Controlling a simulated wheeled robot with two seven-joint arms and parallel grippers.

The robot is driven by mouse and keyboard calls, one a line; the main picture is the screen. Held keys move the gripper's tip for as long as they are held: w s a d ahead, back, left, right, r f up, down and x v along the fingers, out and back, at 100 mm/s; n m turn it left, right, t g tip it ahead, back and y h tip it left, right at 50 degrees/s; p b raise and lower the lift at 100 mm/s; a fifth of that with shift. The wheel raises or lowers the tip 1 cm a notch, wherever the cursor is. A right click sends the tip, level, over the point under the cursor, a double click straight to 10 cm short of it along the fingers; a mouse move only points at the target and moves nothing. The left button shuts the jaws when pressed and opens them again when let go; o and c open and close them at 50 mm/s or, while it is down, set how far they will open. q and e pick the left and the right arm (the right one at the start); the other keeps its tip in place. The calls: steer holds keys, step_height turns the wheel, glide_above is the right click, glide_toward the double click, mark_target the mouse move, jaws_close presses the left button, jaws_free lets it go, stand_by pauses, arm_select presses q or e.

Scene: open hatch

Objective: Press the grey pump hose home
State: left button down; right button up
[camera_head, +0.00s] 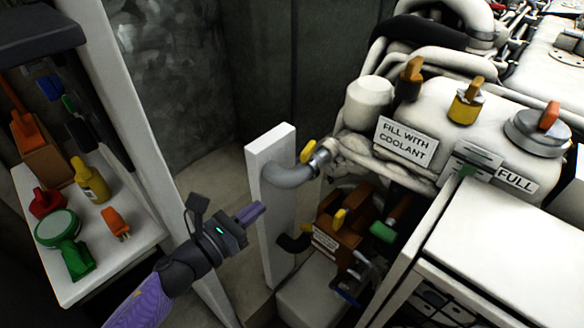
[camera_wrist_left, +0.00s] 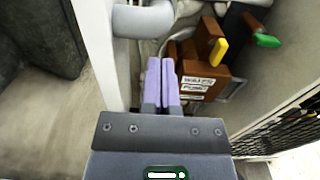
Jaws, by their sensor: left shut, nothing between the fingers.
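The grey pump hose (camera_head: 287,175) comes out of a white upright panel (camera_head: 272,235) and bends up to a metal collar (camera_head: 321,158) on the engine. A yellow lever (camera_head: 308,152) stands by the collar. I cannot tell how far the hose sits in the collar. My left gripper (camera_head: 260,209) is shut and empty, its purple fingers left of the panel and below the hose. In the left wrist view the fingers (camera_wrist_left: 161,68) point forward, and a grey hose section (camera_wrist_left: 143,20) shows beyond them, apart from the tips. My right gripper is in neither view.
A brown fuse box (camera_head: 343,225) with a yellow handle sits low, right of the panel. A white coolant tank (camera_head: 465,105) is above. A white cabinet (camera_head: 500,240) stands at the right. A shelf (camera_head: 140,225) with several tools is at the left.

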mark_target(285, 187)
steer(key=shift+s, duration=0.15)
arm_select(q)
steer(key=shift+b+x, duration=0.4)
steer(key=shift+x, duration=1.3)
steer(key=shift+w+d, duration=0.15)
steer(key=shift+w, duration=0.05)
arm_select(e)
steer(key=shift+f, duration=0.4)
